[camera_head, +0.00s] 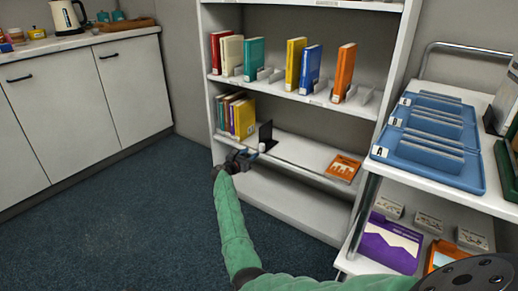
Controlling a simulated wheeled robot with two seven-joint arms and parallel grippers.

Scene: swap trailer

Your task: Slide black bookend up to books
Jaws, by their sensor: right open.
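The black bookend (265,134) stands upright on the second shelf, just right of a row of upright books. The yellow book (244,118) is the rightmost and nearest of that row. A gap appears between it and the bookend's upright plate. My right gripper (251,154) is open at the shelf's front edge, in front of and slightly below the bookend. It looks close to the bookend, but I cannot tell whether they touch. The bookend's lower part is partly hidden. My left gripper is not in view.
An orange book (343,168) lies flat on the same shelf (303,154) further right, with bare shelf between. The shelf above holds upright books and grey bookends. A white trolley (474,194) with blue trays (428,152) stands close on the right. Open floor lies left.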

